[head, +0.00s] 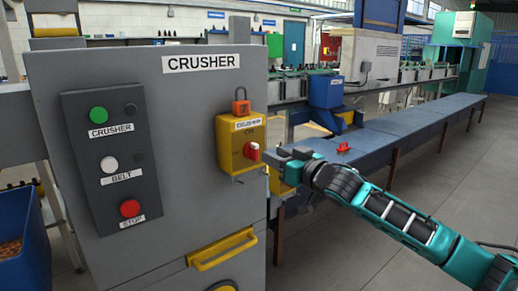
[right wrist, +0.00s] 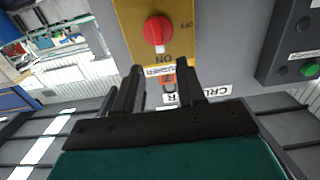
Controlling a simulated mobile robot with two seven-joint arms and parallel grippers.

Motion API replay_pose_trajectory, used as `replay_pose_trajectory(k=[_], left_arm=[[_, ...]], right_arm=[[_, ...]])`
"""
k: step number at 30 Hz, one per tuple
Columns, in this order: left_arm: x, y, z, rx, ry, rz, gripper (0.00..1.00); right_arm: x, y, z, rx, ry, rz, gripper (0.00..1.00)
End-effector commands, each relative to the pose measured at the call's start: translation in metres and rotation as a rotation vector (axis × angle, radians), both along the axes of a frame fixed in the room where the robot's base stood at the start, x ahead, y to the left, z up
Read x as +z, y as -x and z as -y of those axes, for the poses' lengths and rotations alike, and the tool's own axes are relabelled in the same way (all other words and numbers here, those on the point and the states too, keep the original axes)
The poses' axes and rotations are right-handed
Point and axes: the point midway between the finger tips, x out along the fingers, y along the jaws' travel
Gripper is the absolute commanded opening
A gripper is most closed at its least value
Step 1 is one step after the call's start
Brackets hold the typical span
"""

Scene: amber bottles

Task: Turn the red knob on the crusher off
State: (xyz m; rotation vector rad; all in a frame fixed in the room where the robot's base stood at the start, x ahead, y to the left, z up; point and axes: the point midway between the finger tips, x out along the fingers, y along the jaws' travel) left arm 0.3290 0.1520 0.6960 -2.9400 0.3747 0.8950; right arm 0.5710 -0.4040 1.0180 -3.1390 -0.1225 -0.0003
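The red knob (head: 251,150) sits on a yellow switch box (head: 236,140) on the front of the grey crusher cabinet (head: 180,100). In the right wrist view the red knob (right wrist: 157,30) appears upside down, with its white mark toward the word ON; OFF is printed to the side. My right gripper (head: 276,158) is just right of the box in the head view. In its wrist view the two dark fingers (right wrist: 160,80) are apart with nothing held between them, and the knob lies beyond their tips. My left gripper is not in view.
An orange padlock (head: 241,102) is above the box. A dark panel (head: 112,155) with green, white and red buttons is on the left. A yellow handle (head: 222,250) sticks out below. A long blue-topped bench (head: 400,140) with a small red object (head: 343,148) stands behind my right arm.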

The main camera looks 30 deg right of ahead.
Motion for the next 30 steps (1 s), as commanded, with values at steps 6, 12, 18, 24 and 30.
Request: replay_pose_trajectory(k=[6,12,18,24,30], left_arm=[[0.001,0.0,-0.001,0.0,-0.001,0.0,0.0],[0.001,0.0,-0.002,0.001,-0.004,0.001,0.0],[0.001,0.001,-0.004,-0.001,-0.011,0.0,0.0],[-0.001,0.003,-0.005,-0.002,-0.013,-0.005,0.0],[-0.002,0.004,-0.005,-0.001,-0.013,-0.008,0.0]], right_arm=[[0.002,-0.026,-0.002,-0.001,-0.002,0.002,0.39],[0.001,-0.05,-0.004,-0.001,0.0,0.003,0.39],[0.0,-0.068,-0.005,-0.001,-0.002,0.001,0.39],[0.0,-0.075,-0.006,0.0,0.0,0.001,0.39],[0.0,-0.076,-0.006,0.0,0.0,0.0,0.39]])
